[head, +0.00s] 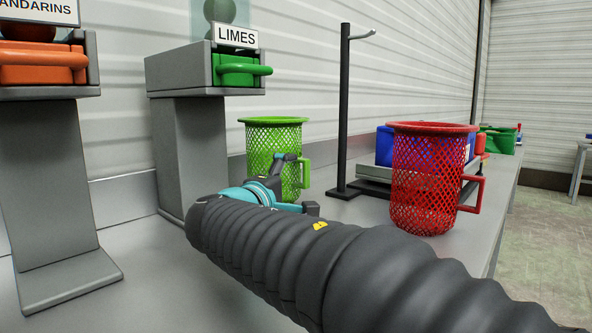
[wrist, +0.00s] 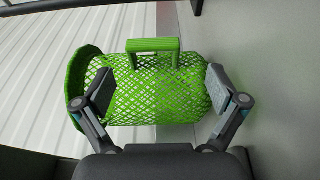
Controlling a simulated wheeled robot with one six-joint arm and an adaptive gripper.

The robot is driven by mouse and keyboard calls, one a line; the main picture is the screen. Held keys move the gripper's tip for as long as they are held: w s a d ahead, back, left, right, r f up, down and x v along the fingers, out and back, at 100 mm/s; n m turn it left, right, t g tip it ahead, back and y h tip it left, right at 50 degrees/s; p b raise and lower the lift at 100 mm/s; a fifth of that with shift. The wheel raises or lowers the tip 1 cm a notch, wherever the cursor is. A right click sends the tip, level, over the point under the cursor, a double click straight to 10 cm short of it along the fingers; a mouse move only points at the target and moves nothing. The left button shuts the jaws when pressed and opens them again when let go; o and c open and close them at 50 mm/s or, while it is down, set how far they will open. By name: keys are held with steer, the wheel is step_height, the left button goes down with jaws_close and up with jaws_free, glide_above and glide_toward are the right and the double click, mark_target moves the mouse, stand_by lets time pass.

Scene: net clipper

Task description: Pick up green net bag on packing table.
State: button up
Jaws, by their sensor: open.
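The green net bag (head: 262,137) stands upright on the packing table (head: 350,285), with a solid green rim and a handle on its right side. In the head view my arm hides its lower part. The wrist view shows the bag (wrist: 150,107) lying sideways in the picture, with its handle (wrist: 153,45) at the top. My gripper (wrist: 160,88) is open, its fingers apart in front of the mesh, one towards the rim and one towards the base. It also shows in the head view (head: 300,182) close to the bag. I cannot tell whether the fingers touch it.
A red net basket (head: 428,185) stands on the right. A black post with a hook (head: 344,110) rises between the bags. Behind are a blue crate (head: 385,145) and the limes dispenser (head: 185,75). A mandarins dispenser (head: 50,170) stands left. The table front is mostly covered by my arm.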

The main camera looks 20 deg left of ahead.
mark_target(299, 184)
steer(key=shift+w+r, duration=0.2)
steer(key=shift+w, duration=0.3)
steer(key=w, duration=0.2)
steer(key=w+p, duration=0.1)
steer(key=w, duration=0.1)
steer(key=shift+w+d+r, duration=0.1)
steer(key=shift+d+r, duration=0.05)
steer(key=shift+r, duration=0.05)
steer(key=c, duration=1)
